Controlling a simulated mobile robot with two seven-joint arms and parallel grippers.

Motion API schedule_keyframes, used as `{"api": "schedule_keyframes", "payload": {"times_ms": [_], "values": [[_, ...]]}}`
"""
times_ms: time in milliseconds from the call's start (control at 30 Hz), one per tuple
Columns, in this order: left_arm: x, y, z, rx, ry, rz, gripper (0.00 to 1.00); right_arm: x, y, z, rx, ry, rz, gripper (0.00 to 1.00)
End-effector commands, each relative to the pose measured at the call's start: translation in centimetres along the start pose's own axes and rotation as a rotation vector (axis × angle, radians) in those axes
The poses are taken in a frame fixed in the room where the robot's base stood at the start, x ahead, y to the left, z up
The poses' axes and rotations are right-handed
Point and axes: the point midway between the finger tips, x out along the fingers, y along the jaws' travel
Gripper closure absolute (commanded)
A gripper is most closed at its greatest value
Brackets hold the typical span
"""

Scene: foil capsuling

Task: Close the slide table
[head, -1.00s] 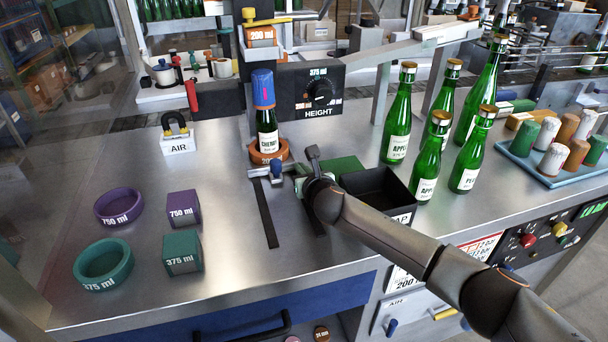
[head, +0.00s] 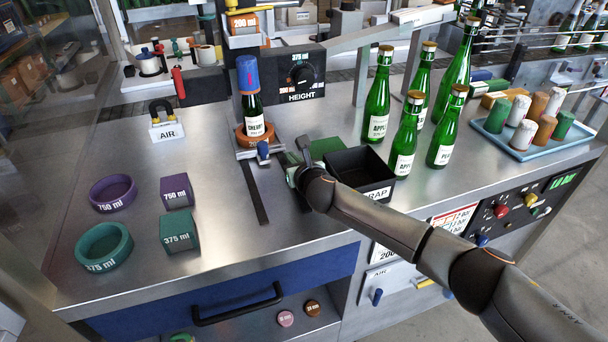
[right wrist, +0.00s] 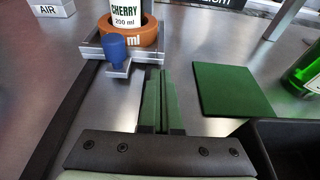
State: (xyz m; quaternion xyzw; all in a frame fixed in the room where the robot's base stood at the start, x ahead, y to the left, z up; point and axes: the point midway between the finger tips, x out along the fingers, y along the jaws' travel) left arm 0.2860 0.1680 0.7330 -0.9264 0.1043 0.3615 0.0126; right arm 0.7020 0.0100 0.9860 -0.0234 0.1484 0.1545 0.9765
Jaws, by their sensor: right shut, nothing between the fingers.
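The slide table (right wrist: 92,51) is a small metal plate carrying an orange ring (head: 256,138). My right gripper (right wrist: 154,88) is shut and empty, low over the bench, just right of and nearer than the knob. I cannot tell whether it touches the bracket. My left gripper is out of view.
Dark rails (head: 254,192) run along the bench towards its front edge. A black scrap bin (head: 362,170) and a green block (right wrist: 230,88) lie right of my gripper, with several green bottles behind. The HEIGHT dial box (head: 302,72) stands behind the slide. Rings and blocks lie left.

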Motion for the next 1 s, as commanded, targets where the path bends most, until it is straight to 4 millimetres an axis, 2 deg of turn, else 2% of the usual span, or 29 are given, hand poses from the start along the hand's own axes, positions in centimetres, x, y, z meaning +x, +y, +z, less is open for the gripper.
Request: {"api": "schedule_keyframes", "payload": {"times_ms": [200,400,700,1000], "values": [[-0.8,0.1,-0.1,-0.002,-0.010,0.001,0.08,-2.5,-0.1,-0.1,0.000,0.003,0.001,1.00],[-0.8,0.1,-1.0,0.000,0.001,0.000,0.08,-5.1,-0.1,-0.2,0.000,0.004,0.001,1.00],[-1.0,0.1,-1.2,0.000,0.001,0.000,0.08,-8.7,-0.1,-0.3,0.000,0.004,0.000,1.00],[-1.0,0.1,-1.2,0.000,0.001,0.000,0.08,-10.1,0.0,-0.3,0.000,0.004,0.000,1.00]]}}
